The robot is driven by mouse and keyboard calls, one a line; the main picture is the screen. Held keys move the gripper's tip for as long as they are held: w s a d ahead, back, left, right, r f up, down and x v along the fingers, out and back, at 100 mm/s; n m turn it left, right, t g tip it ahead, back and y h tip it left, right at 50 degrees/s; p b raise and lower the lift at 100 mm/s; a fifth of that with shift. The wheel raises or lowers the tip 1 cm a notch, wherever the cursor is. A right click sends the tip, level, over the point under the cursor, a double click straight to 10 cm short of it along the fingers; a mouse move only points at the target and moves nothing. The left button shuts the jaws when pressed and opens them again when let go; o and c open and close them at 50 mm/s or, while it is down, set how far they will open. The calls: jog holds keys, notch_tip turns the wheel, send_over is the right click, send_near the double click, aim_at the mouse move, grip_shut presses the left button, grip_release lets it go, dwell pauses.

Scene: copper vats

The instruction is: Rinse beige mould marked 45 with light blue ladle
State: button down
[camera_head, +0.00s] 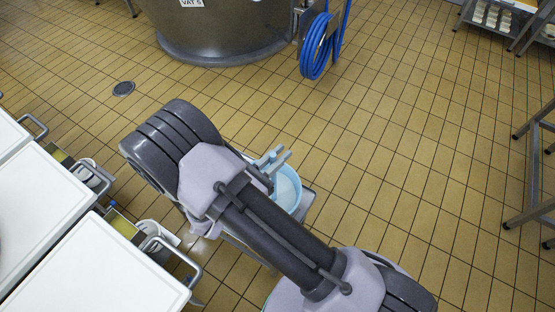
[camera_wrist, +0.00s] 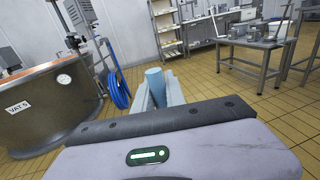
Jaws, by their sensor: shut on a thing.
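My gripper (camera_head: 277,160) points away from the arm and shows at the centre of the head view, partly hidden by my own arm. In the wrist view my gripper (camera_wrist: 160,92) is shut on a light blue, rounded piece (camera_wrist: 155,80), which looks like the handle of the light blue ladle. I cannot make out a beige mould marked 45 in either view.
A metal vat labelled VAT 5 (camera_head: 225,30) stands at the back, with a coiled blue hose (camera_head: 317,50) beside it. White-topped carts (camera_head: 95,265) stand at left. Metal tables (camera_wrist: 262,50) stand further off.

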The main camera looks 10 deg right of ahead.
notch_tip(320, 180, up, 18)
jog(key=p, duration=1.4)
